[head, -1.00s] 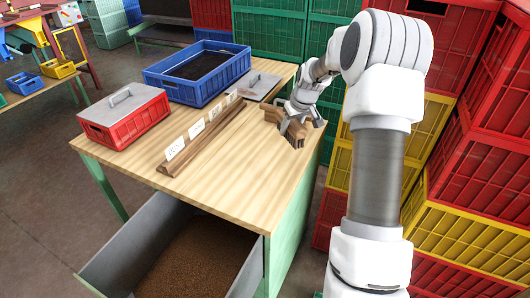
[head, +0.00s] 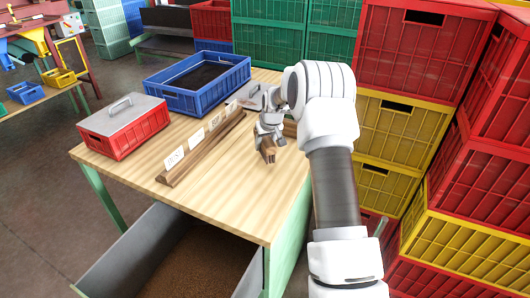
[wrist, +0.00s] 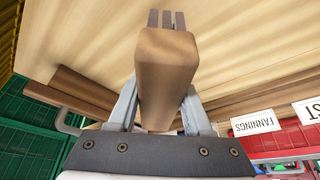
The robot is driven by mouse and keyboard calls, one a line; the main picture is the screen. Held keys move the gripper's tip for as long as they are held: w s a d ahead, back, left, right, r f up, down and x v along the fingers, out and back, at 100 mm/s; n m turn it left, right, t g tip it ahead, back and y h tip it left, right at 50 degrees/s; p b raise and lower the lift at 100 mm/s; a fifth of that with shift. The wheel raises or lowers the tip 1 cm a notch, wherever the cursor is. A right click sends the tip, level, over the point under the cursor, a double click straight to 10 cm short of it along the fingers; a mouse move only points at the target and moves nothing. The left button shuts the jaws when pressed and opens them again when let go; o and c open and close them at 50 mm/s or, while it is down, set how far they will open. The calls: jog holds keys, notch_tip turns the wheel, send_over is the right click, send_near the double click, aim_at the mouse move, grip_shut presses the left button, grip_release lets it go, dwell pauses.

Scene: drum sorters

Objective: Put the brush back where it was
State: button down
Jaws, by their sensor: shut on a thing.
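My gripper (head: 268,139) is shut on the brush (head: 267,155), a brown wooden block held over the table's right half. In the wrist view the brush (wrist: 165,65) lies between the two grey fingers, with narrow grey strips showing past its far end. In the head view I cannot tell whether its lower end touches the tabletop. A brown wooden piece (head: 290,128) stands behind my gripper, partly hidden by my arm. The wrist view shows wooden bars (wrist: 75,92) at the left, apart from the brush.
A wooden rail with label cards (head: 200,148) crosses the table (head: 222,190). Left of it are a lidded red crate (head: 124,126) and an open blue crate (head: 197,80). A grey lid (head: 246,92) lies behind. An open drawer (head: 130,248) holds brown grains. Stacked crates (head: 400,135) stand right.

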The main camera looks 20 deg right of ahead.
jog(key=shift+f, duration=1.7)
jog(key=shift+f, duration=0.25)
jog(key=shift+c, duration=1.6)
grip_release()
jog(key=shift+r, duration=0.1)
